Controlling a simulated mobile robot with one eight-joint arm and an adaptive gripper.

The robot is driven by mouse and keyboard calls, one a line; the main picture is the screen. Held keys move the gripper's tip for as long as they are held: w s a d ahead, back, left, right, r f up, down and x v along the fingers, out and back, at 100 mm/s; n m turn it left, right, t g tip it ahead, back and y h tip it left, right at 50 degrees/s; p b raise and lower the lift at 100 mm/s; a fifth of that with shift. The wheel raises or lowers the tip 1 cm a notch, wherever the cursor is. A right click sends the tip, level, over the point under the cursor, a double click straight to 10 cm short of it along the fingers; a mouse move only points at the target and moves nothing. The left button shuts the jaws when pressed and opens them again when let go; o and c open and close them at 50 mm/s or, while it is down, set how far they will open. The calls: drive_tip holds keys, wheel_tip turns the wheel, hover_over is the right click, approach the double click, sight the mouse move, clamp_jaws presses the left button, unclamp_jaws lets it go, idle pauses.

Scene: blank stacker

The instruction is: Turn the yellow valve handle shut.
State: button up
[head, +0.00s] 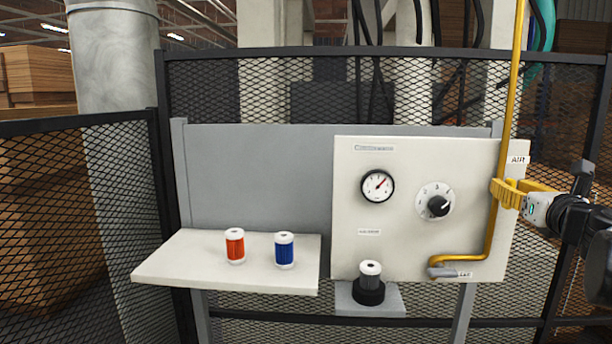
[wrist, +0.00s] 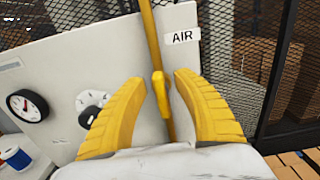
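The yellow valve handle (wrist: 159,88) shows in the wrist view as a short, thick yellow piece on the thin yellow pipe (wrist: 150,35), roughly in line with it. My gripper (wrist: 160,80) has yellow ribbed fingers spread apart, one on each side of the handle, with visible gaps and no clear contact. In the head view, my gripper (head: 505,190) is at the pipe (head: 509,90) on the right edge of the panel, beneath the AIR label (head: 517,160). It hides the handle there.
The white panel (head: 420,250) carries a gauge (head: 377,186) and a black knob (head: 438,206). A black holder (head: 368,293) with a white-topped part stands below. A shelf (head: 190,265) at left bears a red filter (head: 235,246) and a blue filter (head: 284,250). Mesh fencing (head: 560,110) surrounds this.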

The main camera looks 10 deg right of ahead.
drive_tip(key=shift+w, duration=0.1)
clamp_jaws()
drive_tip(key=shift+n, duration=0.3)
drive_tip(key=shift+w+a+f+n+b, duration=0.1)
drive_tip(key=shift+a+f+n+b, duration=0.45)
drive_tip(key=shift+n, duration=2.35)
drive_tip(key=shift+n+b, duration=0.9)
drive_tip(key=shift+n, duration=2)
drive_tip(key=shift+w+a+f+n+b, duration=0.1)
drive_tip(key=shift+a+f+n+b, duration=0.45)
drive_tip(key=shift+n, duration=2.35)
drive_tip(key=shift+d+r, duration=0.25)
